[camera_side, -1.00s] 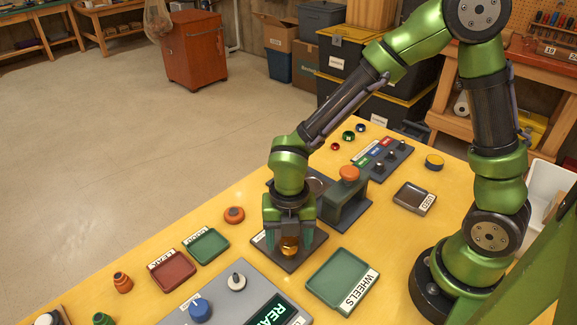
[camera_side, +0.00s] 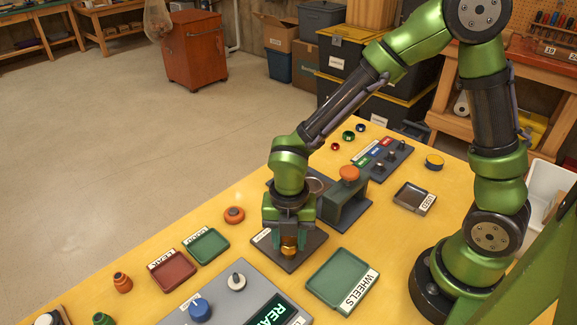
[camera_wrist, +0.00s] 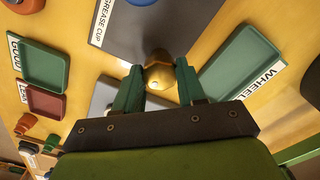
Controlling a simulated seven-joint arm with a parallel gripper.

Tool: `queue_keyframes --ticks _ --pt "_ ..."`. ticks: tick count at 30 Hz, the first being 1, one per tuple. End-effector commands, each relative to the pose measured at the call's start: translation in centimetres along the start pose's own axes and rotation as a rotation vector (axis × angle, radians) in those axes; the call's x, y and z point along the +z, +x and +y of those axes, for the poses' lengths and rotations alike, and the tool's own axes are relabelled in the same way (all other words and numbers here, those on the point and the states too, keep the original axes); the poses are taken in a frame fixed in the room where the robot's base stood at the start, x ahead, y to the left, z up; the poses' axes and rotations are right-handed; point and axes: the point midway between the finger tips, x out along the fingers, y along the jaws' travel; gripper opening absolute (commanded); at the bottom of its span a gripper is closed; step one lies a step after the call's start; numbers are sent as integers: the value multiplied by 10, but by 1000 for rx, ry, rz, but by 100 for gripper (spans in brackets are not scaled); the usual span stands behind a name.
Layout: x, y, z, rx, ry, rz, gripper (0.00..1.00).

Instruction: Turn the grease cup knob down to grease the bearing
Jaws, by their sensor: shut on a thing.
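The brass grease cup knob (camera_side: 289,250) stands on a dark grey base plate (camera_side: 310,246) on the yellow table. The knob also shows in the wrist view (camera_wrist: 158,72), where a label on the plate reads "GREASE CUP" (camera_wrist: 104,22). My gripper (camera_side: 289,240) points down over the plate. In the wrist view its two green fingers (camera_wrist: 159,80) are shut on the brass knob, one on each side. The bearing is not clearly visible under the knob.
A green tray marked WHEELS (camera_side: 337,280) lies close in front of the plate. A grey press-like block with an orange top (camera_side: 348,173) stands just behind. Red (camera_side: 172,271) and green (camera_side: 207,246) trays lie to the left. A grey panel (camera_side: 222,281) with a display is in front.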

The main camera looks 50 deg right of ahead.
Motion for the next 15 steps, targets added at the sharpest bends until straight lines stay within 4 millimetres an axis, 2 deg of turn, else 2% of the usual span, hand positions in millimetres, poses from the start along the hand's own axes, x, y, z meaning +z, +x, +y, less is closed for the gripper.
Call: queue_keyframes --ticks 15 --pt "0 -1 0 1 448 -1 9"
